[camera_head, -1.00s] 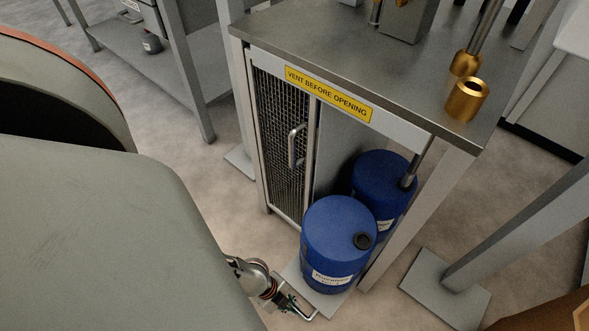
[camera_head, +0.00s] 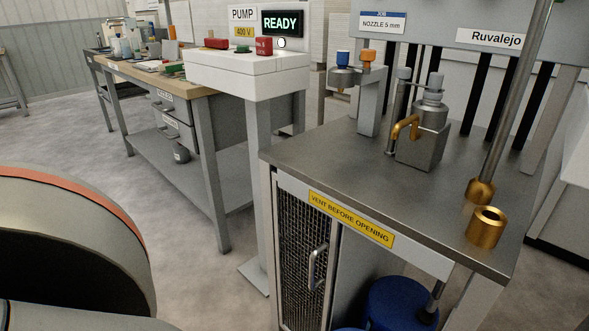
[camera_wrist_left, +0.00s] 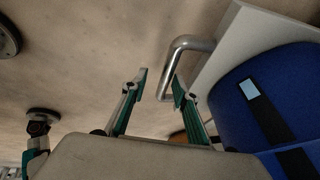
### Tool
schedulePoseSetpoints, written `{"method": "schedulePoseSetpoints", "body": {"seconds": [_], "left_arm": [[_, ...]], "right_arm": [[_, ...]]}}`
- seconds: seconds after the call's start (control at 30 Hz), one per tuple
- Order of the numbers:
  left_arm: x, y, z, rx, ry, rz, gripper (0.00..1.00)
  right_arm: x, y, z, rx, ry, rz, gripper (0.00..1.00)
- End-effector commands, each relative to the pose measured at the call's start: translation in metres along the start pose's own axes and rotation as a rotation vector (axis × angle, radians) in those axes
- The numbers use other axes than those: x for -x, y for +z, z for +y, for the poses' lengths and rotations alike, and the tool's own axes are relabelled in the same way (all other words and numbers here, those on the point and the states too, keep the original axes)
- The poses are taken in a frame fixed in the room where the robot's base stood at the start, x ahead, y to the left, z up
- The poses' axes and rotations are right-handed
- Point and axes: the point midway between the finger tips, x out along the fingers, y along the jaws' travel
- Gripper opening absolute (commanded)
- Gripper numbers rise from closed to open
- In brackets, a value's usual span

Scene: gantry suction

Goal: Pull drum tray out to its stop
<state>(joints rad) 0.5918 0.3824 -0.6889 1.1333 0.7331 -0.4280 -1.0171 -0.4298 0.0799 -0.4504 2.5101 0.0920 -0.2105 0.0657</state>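In the left wrist view the drum tray (camera_wrist_left: 240,32) is a pale grey plate at upper right. Its bent metal handle (camera_wrist_left: 178,52) sticks out from the tray edge. A blue drum (camera_wrist_left: 230,90) with a label stands on the tray. My left gripper (camera_wrist_left: 160,84) is open, its green-edged fingers apart. The handle's outer bar shows between the fingertips, close to the right one; I cannot tell whether they touch. In the head view the tray and handle are below the picture; a blue drum (camera_head: 400,303) shows at the bottom. My right gripper is not in view.
The metal bench (camera_head: 350,165) has a mesh door (camera_head: 300,255) with a handle below. A brass fitting (camera_head: 487,228) and a grey pump-like device (camera_head: 424,135) stand on top.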

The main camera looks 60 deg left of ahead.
Motion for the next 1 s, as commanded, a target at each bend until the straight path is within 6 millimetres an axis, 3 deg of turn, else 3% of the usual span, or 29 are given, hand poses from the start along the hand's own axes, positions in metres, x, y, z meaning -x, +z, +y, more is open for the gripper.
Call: {"method": "schedulePoseSetpoints", "body": {"seconds": [0.37,1.0], "left_arm": [[0.009,-0.001,-0.003,0.0,-0.004,0.002,0.29],[0.103,0.001,-0.002,-0.002,-0.003,0.0,0.29]], "right_arm": [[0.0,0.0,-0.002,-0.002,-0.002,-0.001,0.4],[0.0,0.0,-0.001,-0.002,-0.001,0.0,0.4]]}}
